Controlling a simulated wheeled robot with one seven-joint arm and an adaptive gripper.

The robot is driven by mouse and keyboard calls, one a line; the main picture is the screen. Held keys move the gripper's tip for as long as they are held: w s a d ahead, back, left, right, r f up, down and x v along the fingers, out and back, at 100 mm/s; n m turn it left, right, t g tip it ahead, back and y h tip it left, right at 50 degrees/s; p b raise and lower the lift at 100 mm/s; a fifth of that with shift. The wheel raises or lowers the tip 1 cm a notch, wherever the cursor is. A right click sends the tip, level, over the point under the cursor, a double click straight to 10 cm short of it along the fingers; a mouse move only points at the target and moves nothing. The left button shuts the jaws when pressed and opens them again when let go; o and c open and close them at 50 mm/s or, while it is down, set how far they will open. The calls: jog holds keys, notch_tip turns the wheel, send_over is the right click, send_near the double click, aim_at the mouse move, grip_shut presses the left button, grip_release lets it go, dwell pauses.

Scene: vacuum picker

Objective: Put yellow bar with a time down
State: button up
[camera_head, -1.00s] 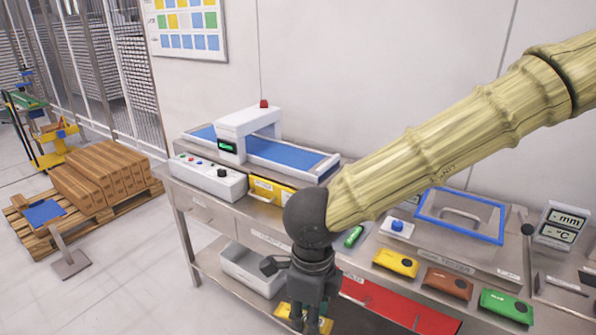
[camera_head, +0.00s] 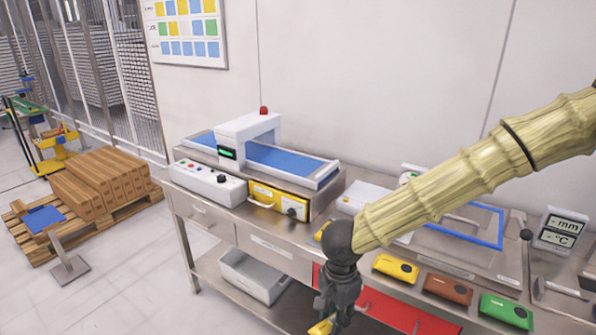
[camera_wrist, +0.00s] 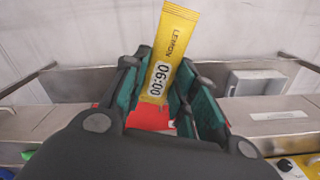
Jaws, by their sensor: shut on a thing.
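The yellow bar (camera_wrist: 169,54) is printed "LEMON" and has a white label reading 06:00. In the wrist view it stands between the green-lined fingers of my gripper (camera_wrist: 168,95), tilted a little, its upper end free. My gripper (camera_head: 330,312) is shut on it. In the head view the gripper points down in front of the table's front edge, and only a small part of the bar (camera_head: 320,327) shows under the fingers.
Yellow (camera_head: 395,268), brown (camera_head: 447,286) and green (camera_head: 507,309) cases line the table's front right. A red surface (camera_head: 385,305) lies below the front edge. A grey bin (camera_head: 252,276) sits on the lower shelf. A conveyor machine (camera_head: 285,160) stands at the back left.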

jog(key=w+d+f+n, duration=0.3)
jog(key=d+f+n, duration=0.6)
jog(key=f, duration=0.3)
jog(key=shift+w+f+n, duration=0.25)
jog(key=shift+w+n, duration=0.1)
jog(key=shift+n, duration=0.45)
jog(key=shift+d, duration=0.1)
